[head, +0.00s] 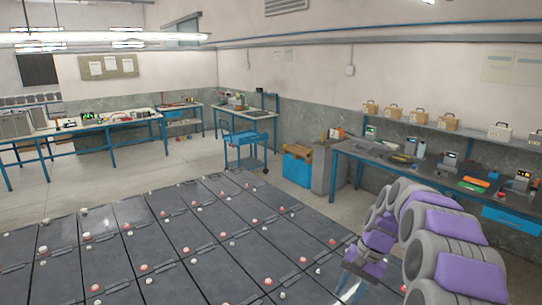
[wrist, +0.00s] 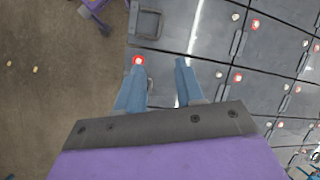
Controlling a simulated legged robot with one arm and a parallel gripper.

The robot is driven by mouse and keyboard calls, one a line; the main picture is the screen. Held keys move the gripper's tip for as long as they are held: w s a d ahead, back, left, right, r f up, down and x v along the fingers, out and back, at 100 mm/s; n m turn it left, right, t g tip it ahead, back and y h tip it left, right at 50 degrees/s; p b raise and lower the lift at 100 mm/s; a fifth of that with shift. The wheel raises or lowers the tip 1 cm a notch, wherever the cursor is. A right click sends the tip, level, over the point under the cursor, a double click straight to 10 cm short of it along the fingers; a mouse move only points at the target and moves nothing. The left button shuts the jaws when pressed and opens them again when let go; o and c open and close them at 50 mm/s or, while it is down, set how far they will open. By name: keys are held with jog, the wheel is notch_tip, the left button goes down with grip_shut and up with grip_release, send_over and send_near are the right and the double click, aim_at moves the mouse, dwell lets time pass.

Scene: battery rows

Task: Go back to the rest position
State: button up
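My gripper (wrist: 160,66) shows in the wrist view with its two blue fingers apart and nothing between them. In the head view my gripper (head: 347,284) hangs at the lower right, at the end of my folded grey and purple arm. Below it are the dark grey batteries (head: 140,243), set in rows with red and white round terminals on top. In the wrist view a glowing red terminal (wrist: 138,60) appears right by the tip of the left finger. I cannot tell whether they touch.
A long workbench (head: 450,178) with instruments runs along the right wall. A blue cart (head: 246,150), a blue bin (head: 297,168) and a grey cabinet (head: 326,172) stand behind the batteries. More benches (head: 85,128) stand at the back left. Bare floor (head: 130,176) lies between.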

jog(key=s+a+f+n+h+b, duration=0.1)
jog(key=s+a+n+h+b, duration=0.2)
jog(key=s, duration=1)
jog(key=s+a+f+n+b, duration=0.1)
jog(key=s+a+b, duration=0.25)
jog(key=s, duration=0.95)
jog(key=s+f+n+h+b, duration=0.1)
jog(key=s+f, duration=0.4)
jog(key=s, duration=0.5)
jog(key=shift+s+d+n+b, duration=0.2)
jog(key=shift+s+n+b, duration=0.1)
jog(key=shift+n+b, duration=0.15)
